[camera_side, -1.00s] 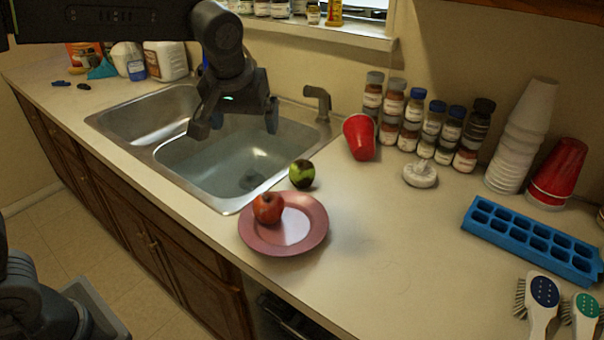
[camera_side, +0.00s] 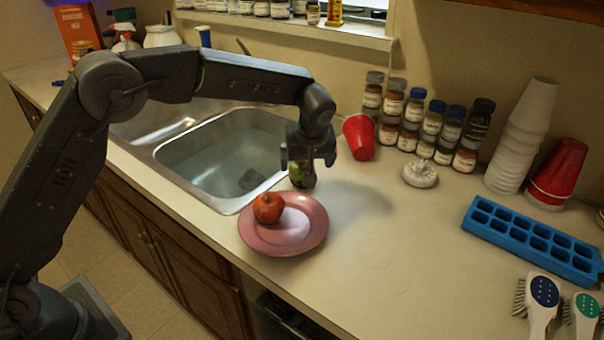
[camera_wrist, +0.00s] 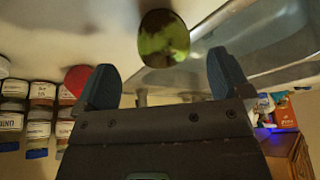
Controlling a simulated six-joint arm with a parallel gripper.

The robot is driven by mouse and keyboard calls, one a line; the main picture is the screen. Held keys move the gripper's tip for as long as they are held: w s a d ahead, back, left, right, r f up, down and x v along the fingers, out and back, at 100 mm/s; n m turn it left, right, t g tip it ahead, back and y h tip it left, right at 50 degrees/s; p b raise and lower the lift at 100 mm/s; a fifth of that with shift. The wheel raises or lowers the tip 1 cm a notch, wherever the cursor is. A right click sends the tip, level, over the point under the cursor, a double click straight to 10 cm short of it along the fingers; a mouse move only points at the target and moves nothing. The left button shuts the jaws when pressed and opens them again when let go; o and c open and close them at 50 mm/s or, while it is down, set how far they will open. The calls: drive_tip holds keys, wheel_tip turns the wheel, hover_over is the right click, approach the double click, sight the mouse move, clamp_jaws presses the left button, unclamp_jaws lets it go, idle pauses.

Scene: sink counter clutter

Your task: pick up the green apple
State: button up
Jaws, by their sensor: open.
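The green apple (camera_side: 301,176), green with dark patches, sits on the counter between the sink and the pink plate. In the side view my gripper (camera_side: 309,163) is over it and hides its upper part. In the wrist view the green apple (camera_wrist: 164,39) lies beyond the fingertips, between the lines of the two fingers. My gripper (camera_wrist: 165,80) is open there, with nothing between its fingers.
A red apple (camera_side: 268,208) rests on the pink plate (camera_side: 314,232) just in front. The sink basin (camera_side: 215,160) is to the left. A tipped red cup (camera_side: 359,137) and spice jars (camera_side: 411,125) stand behind right.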

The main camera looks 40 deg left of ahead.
sight(302, 163)
drive_tip(key=shift+a+x, duration=0.1)
drive_tip(key=shift+x, duration=1.55)
drive_tip(key=shift+a+x, duration=0.15)
drive_tip(key=shift+x, duration=1.55)
drive_tip(key=shift+r, duration=0.1)
drive_tip(key=shift+c, duration=0.4)
drive_tip(key=c, duration=1)
drive_tip(key=shift+r, duration=0.15)
drive_tip(key=shift+r, duration=0.6)
wheel_tip(302, 163, up, 3)
drive_tip(key=shift+f, duration=0.1)
drive_tip(key=s+a+r, duration=0.1)
drive_tip(key=a+r, duration=0.1)
drive_tip(key=a, duration=0.1)
drive_tip(key=s+a+r, duration=0.2)
drive_tip(key=a, duration=0.2)
drive_tip(key=s+a+r, duration=0.1)
drive_tip(key=a+r, duration=0.1)
drive_tip(key=a, duration=0.1)
drive_tip(key=shift+s+a+r, duration=0.25)
drive_tip(key=shift+a+r, duration=0.15)
